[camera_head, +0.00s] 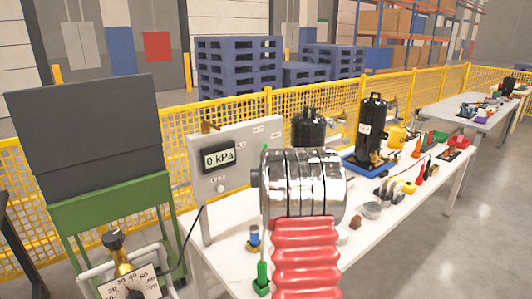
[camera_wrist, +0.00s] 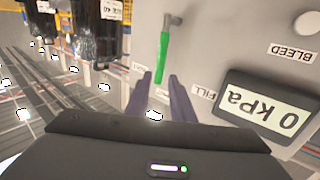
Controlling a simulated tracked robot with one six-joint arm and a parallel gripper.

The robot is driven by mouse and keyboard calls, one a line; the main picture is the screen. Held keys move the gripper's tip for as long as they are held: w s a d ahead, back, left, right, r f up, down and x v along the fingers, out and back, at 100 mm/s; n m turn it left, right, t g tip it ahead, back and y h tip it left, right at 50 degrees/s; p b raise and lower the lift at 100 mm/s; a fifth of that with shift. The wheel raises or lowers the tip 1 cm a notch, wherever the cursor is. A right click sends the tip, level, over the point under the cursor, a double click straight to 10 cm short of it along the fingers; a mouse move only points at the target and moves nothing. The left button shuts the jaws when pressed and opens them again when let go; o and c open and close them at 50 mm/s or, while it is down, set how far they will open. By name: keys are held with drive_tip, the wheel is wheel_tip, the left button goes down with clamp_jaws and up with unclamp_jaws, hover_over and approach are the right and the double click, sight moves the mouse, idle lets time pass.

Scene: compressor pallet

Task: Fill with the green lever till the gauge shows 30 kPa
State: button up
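The grey panel (camera_head: 235,170) stands at the near end of the white table. Its gauge display (camera_head: 218,157) reads 0 kPa and also shows, upside down, in the wrist view (camera_wrist: 267,108). The green lever (camera_wrist: 163,55) hangs from a metal pivot on the panel in the wrist view. My gripper (camera_wrist: 161,77) is open, its two dark fingers pointing at the panel. The lever's free end appears between the fingertips; I cannot tell whether it touches them or how deep it sits.
A FILL label (camera_wrist: 204,91) and a BLEED label (camera_wrist: 291,53) are on the panel. Black cylinders (camera_head: 372,125) and small tools stand along the table. A yellow fence (camera_head: 340,110) runs behind.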

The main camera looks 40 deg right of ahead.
drive_tip(key=shift+x, duration=4.45)
clamp_jaws()
